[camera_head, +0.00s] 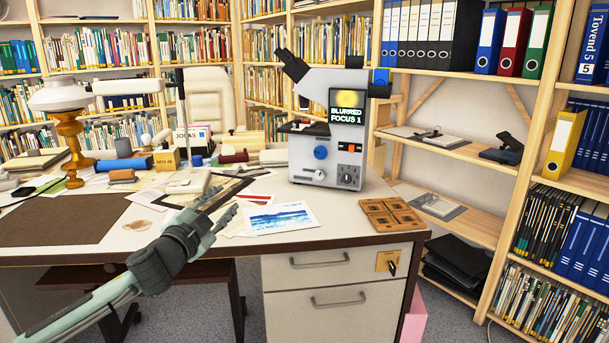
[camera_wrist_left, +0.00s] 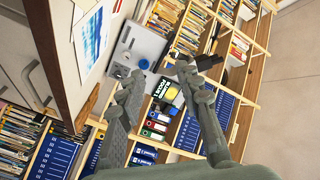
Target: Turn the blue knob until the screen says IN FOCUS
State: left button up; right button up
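The blue knob (camera_head: 320,152) is on the front of a white microscope (camera_head: 340,174) on the desk. The screen (camera_head: 347,112) above it reads BLURRED FOCUS 1. Another blue part (camera_head: 381,76) sits high on the microscope's right side. My left gripper (camera_head: 222,204) is over the desk's front edge, left of the microscope and apart from it. In the left wrist view its two fingers (camera_wrist_left: 160,80) are spread and empty. The blue knob (camera_wrist_left: 144,64) shows beyond them, between the fingers. My right gripper is in neither view.
Flat prints (camera_head: 280,218) lie on the desk between my gripper and the microscope. A brown tile-like tray (camera_head: 391,214) lies to the right. Books, boxes and a lamp (camera_head: 60,97) crowd the desk's left and back. Shelves of binders (camera_head: 517,42) stand behind.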

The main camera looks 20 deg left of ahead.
aim_at(321, 152)
jog(key=i+l+u, duration=0.3)
jog(key=i+l, duration=0.9)
jog(key=l, duration=0.1)
